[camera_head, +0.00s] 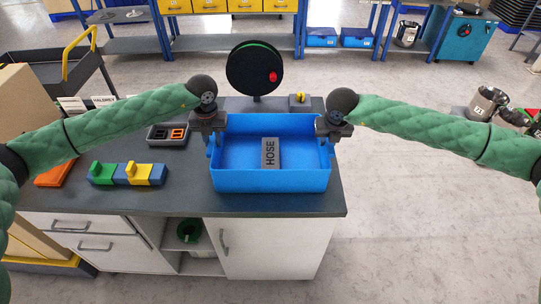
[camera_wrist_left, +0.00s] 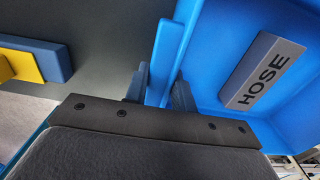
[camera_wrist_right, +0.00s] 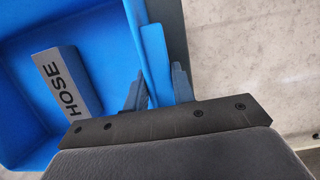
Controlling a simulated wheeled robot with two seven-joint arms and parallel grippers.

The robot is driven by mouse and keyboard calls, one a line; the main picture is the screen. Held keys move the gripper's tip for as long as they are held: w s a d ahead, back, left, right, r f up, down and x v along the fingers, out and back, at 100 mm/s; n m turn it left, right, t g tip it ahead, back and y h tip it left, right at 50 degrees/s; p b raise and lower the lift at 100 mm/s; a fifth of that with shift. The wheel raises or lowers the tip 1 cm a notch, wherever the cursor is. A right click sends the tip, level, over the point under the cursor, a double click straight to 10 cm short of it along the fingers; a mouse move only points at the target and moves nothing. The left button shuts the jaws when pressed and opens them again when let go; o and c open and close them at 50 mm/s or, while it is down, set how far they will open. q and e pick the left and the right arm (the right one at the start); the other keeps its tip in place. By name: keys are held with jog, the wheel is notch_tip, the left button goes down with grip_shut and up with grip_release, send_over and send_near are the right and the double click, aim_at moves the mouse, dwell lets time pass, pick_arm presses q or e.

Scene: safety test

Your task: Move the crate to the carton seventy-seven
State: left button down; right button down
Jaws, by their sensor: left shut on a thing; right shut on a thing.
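A blue crate (camera_head: 270,181) stands on the dark worktop near its right end. A grey block marked HOSE (camera_head: 270,153) lies inside it; the block also shows in the left wrist view (camera_wrist_left: 262,72) and the right wrist view (camera_wrist_right: 66,85). My left gripper (camera_head: 213,137) is shut on the crate's left wall, with one finger on each side of the wall in the left wrist view (camera_wrist_left: 160,90). My right gripper (camera_head: 329,139) is shut on the right wall, which shows between its fingers in the right wrist view (camera_wrist_right: 155,65). I see no carton marked seventy-seven.
A dark trolley (camera_head: 62,75) stands back left.

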pick_arm(q)
jog(key=shift+r, duration=0.25)
pick_arm(e)
jog(key=shift+r, duration=0.25)
